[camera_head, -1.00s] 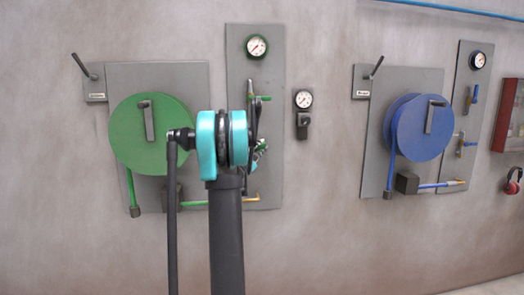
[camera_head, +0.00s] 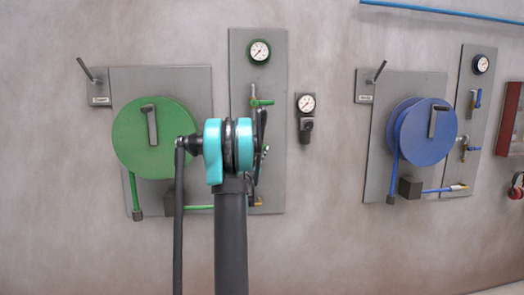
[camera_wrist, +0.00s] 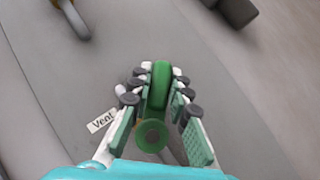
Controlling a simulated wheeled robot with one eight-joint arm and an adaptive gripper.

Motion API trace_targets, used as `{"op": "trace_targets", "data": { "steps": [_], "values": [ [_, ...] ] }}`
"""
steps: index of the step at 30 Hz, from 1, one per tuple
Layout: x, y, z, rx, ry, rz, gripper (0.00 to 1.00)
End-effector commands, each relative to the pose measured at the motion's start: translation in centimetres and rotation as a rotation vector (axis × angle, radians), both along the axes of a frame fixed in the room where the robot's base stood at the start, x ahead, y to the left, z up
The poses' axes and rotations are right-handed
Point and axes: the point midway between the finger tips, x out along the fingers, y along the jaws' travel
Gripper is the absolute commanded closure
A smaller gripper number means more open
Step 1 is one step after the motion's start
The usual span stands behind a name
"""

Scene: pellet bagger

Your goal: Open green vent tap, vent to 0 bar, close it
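The green vent tap's handle (camera_wrist: 160,86) stands upright in the wrist view, with a round green end (camera_wrist: 151,136) below it. A "Vent" label (camera_wrist: 102,121) is at its left. My gripper (camera_wrist: 161,84) has one finger on each side of the handle, tips very close to it. Whether they press on it is unclear. In the head view my gripper (camera_head: 261,130) is largely hidden behind my arm, at the green-side valve panel (camera_head: 271,190). A little green (camera_head: 266,149) shows beside it. The round gauge (camera_head: 259,51) sits at the panel's top; its reading is too small to tell.
Another green-handled valve (camera_head: 262,102) is just above my gripper. The green reel (camera_head: 140,135) is at left. A small gauge unit (camera_head: 306,105) is at right, and a similar blue reel station (camera_head: 425,133) stands further right.

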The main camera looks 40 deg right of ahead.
Motion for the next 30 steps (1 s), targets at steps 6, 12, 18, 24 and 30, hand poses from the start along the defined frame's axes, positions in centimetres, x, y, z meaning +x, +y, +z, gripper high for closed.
{"op": "trace_targets", "data": {
  "steps": [6, 12, 18, 24, 30],
  "values": [
    [0.0, 0.1, 0.0, 0.001, 0.000, 0.001, 0.60],
    [0.0, 0.0, 0.0, 0.001, 0.000, 0.001, 0.60],
    [0.0, 0.0, -0.1, 0.023, -0.014, 0.002, 0.60],
    [-0.2, -0.3, -0.5, 0.133, -0.077, 0.002, 0.60],
    [-0.4, -0.8, -1.3, 0.293, -0.169, 0.002, 0.60]
  ]
}}
